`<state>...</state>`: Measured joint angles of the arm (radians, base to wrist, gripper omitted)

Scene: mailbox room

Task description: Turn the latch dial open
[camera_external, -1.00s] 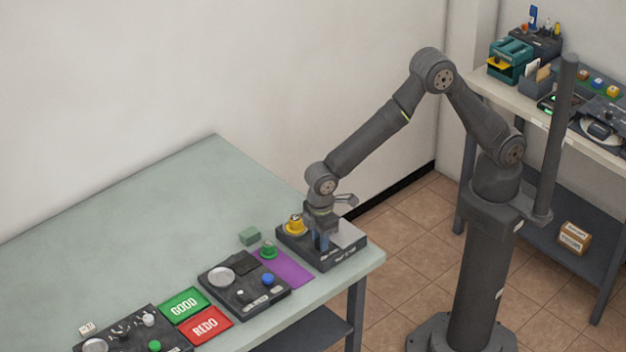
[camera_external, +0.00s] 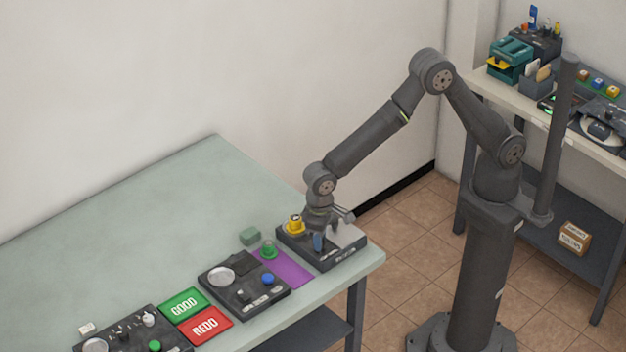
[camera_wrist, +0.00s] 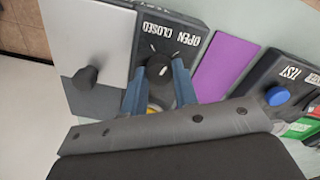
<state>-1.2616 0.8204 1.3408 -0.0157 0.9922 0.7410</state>
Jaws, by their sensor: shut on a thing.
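The latch dial (camera_wrist: 158,66) is a dark round knob on a black panel. In the wrist view it sits between my gripper's (camera_wrist: 158,78) two blue fingers, which are shut on its sides. White tick marks and upside-down OPEN and CLOSED labels (camera_wrist: 170,32) lie just beyond it. I cannot tell surely which mark the dial points at. In the external view my gripper (camera_external: 319,243) points down at the dark latch box (camera_external: 330,262) on the table corner, and the dial is hidden there.
A light plate with a dark knob (camera_wrist: 87,78) is beside the dial. A yellow knob (camera_external: 295,226) stands at the box's left end. A purple mat (camera_external: 290,272), a green button (camera_external: 268,250) and another dark panel (camera_external: 232,298) lie left. The table's back (camera_external: 190,190) is clear.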

